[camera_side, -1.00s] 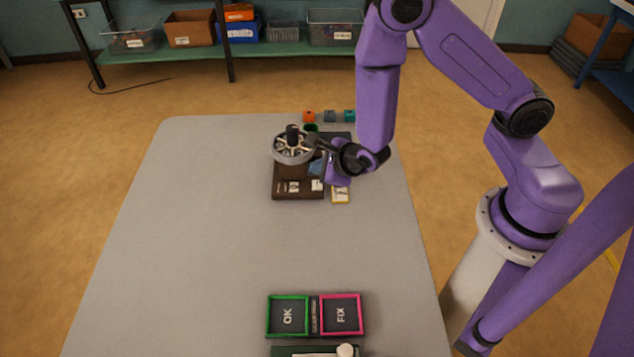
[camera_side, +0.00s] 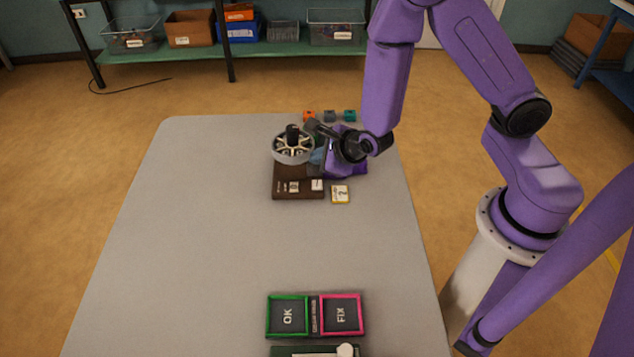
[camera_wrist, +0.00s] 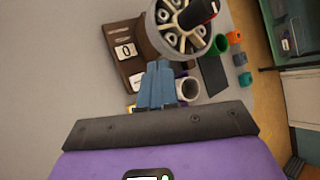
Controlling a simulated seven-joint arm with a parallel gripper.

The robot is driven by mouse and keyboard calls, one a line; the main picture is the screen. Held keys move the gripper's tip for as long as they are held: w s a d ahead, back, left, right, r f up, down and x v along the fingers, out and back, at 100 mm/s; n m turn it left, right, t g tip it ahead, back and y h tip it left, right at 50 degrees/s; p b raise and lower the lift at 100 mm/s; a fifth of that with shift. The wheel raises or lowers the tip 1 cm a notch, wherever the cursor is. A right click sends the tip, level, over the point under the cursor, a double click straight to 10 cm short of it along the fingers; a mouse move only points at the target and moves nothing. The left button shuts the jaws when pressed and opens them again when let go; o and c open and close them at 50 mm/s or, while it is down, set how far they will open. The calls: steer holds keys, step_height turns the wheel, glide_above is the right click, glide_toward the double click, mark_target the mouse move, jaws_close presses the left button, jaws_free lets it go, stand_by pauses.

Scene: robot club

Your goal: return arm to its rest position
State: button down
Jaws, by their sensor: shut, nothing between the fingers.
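My purple arm reaches over the far end of the grey table, and my gripper (camera_wrist: 157,88) is shut and empty in the wrist view, its two blue fingers together. In the side view the gripper (camera_side: 318,157) is partly hidden behind my wrist. It is beside a round grey wheel-like part (camera_side: 293,153) with spokes and a black centre. That part sits at the back of a dark brown board (camera_side: 298,188) with small white labels. Whether the fingers touch anything is hard to tell.
A yellow-edged card (camera_side: 340,194) lies right of the board. Small orange (camera_side: 309,116), grey and teal (camera_side: 349,115) blocks line the far edge. Green OK (camera_side: 287,316) and pink FIX (camera_side: 341,314) trays stand at the near end. The table's middle is clear.

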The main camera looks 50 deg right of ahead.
steer(key=s+a+r+n+g+y, duration=0.2)
steer(key=s+a+r+n+g, duration=0.15)
steer(key=s+n, duration=0.5)
steer(key=s+a+r+n+g+y, duration=0.3)
steer(key=s+a+r+n, duration=0.15)
steer(key=n, duration=0.65)
steer(key=s+d+r+n+g+h, duration=0.1)
steer(key=s+d+r+n, duration=0.3)
steer(key=n, duration=0.6)
steer(key=s+d+r+n+g+h, duration=0.1)
steer(key=s+d+r+n+h, duration=0.2)
steer(key=s+d+n, duration=0.3)
steer(key=s+r+n, duration=0.1)
steer(key=s+n, duration=0.1)
steer(key=n, duration=0.2)
steer(key=shift+d+n, duration=0.15)
steer(key=shift+n, duration=0.2)
